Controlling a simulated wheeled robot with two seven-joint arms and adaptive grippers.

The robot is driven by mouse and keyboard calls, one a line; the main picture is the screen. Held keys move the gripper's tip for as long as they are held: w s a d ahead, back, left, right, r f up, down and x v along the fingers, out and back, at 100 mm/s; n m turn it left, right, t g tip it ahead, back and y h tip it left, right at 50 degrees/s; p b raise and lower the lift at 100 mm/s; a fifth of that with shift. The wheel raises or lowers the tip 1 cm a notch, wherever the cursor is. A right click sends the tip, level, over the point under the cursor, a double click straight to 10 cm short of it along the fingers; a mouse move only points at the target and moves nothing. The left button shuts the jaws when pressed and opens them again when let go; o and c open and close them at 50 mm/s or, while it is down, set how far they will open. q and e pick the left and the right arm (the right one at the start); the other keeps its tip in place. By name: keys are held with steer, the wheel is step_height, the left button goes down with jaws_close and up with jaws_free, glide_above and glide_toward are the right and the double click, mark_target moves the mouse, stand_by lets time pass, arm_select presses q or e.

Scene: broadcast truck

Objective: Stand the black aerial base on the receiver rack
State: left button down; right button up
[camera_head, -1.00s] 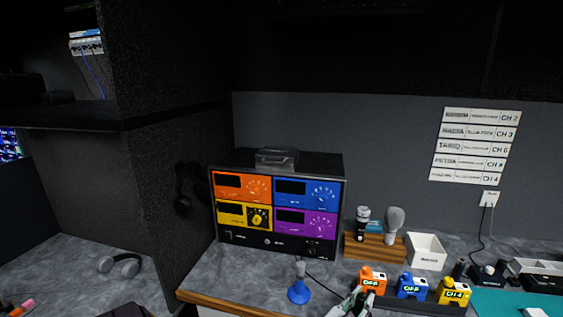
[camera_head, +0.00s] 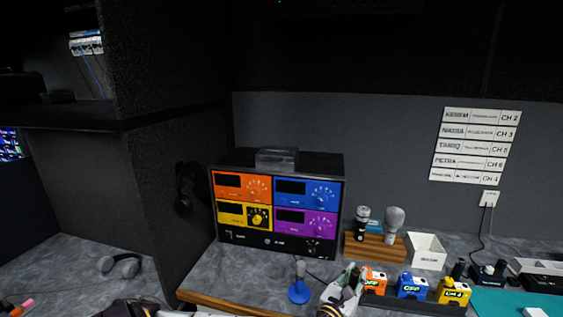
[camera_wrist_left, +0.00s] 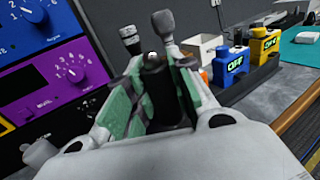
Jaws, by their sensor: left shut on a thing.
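The receiver rack (camera_head: 277,248) is a black box with orange, blue, yellow and purple panels, standing on the grey counter. My left gripper (camera_head: 350,278) is in front of the rack, low and to its right, apart from it. In the left wrist view the gripper (camera_wrist_left: 150,85) is shut on a dark upright piece with a pale round tip, which looks like the black aerial base (camera_wrist_left: 158,88). Its lower part is hidden by the gripper. The rack's blue and purple panels show at left in that view (camera_wrist_left: 62,68). My right gripper is not in view.
A clear grey box (camera_head: 277,158) stands on the rack's top, with bare top beside it. A blue aerial base (camera_head: 299,291) stands left of my gripper. Orange, blue and yellow packs (camera_head: 411,287) stand to the right. A wooden microphone holder (camera_head: 375,247) and white tray (camera_head: 426,251) are behind.

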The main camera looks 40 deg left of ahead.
arm_select(q)
steer(key=w+a+r+n+g+y, duration=0.1)
steer(key=a+r, duration=0.4)
steer(key=r, duration=0.7)
steer(key=w+a+r+n+g+y, duration=0.1)
steer(key=w+a+r+n+y, duration=0.2)
steer(key=r, duration=0.9)
steer(key=w+a+r+n+g+y, duration=0.2)
steer(key=w+a+r+y, duration=0.3)
steer(key=r, duration=0.8)
steer(key=shift+w+a+n+y, duration=0.2)
steer(key=shift+a+n+y, duration=0.15)
steer(key=shift+a, duration=0.9)
